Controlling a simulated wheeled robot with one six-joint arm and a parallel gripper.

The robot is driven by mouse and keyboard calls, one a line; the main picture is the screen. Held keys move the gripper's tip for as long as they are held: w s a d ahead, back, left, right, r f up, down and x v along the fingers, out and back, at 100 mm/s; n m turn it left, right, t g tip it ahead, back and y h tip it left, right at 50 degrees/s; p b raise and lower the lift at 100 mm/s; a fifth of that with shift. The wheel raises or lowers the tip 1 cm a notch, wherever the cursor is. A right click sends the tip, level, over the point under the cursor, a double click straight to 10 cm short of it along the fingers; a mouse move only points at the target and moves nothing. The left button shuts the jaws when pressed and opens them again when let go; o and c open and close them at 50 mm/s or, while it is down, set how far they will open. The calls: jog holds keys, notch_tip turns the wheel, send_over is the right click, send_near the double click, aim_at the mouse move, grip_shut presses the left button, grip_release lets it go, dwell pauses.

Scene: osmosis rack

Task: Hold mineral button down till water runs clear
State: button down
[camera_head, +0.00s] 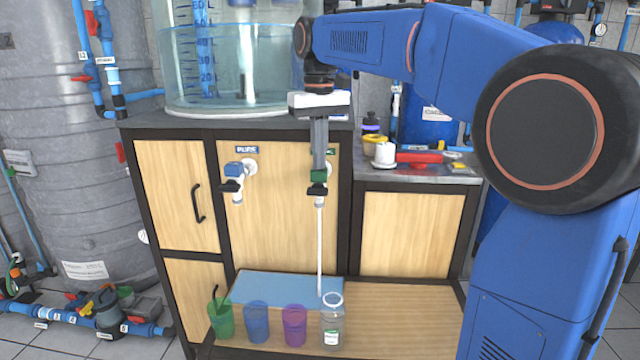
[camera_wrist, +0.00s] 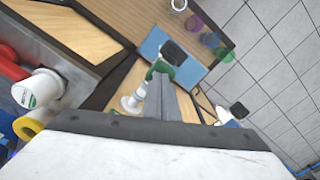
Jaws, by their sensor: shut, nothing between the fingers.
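The tap with the green body (camera_head: 319,176) is on the right of the wooden panel, and its green sign (camera_head: 331,152) is partly hidden by my gripper. My gripper (camera_head: 318,168) is shut and empty, pointing down onto this tap from above; the fingertips look in contact with it. In the wrist view the shut fingers (camera_wrist: 168,82) overlap the green tap (camera_wrist: 160,70) with its black lever (camera_wrist: 174,52). A whitish stream (camera_head: 320,250) runs down from the tap toward a clear bottle (camera_head: 332,328). I cannot tell whether it enters the bottle's mouth.
The blue tap (camera_head: 234,172) under the PURE sign is left of my gripper. Purple (camera_head: 294,326), blue (camera_head: 256,322) and green (camera_head: 222,320) cups stand left of the bottle on the low shelf. A clear tank (camera_head: 225,65) stands above. A white-capped item (camera_head: 384,153) sits on the right counter.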

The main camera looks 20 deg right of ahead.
notch_tip(320, 180, up, 6)
dwell(0.6)
jog(key=shift+s, duration=0.1)
jog(key=s+d+f+t, duration=0.2)
jog(key=s+d+f, duration=0.1)
jog(key=s+f, duration=1.2)
jog(key=s+d+f+m+t, duration=0.1)
jog(key=s+d+f, duration=0.3)
jog(key=s+f, duration=1)
jog(key=shift+s+f+t, duration=0.4)
jog(key=shift+f+t, duration=0.25)
jog(key=shift+t, duration=0.25)
jog(key=c, duration=2.5)
grip_release()
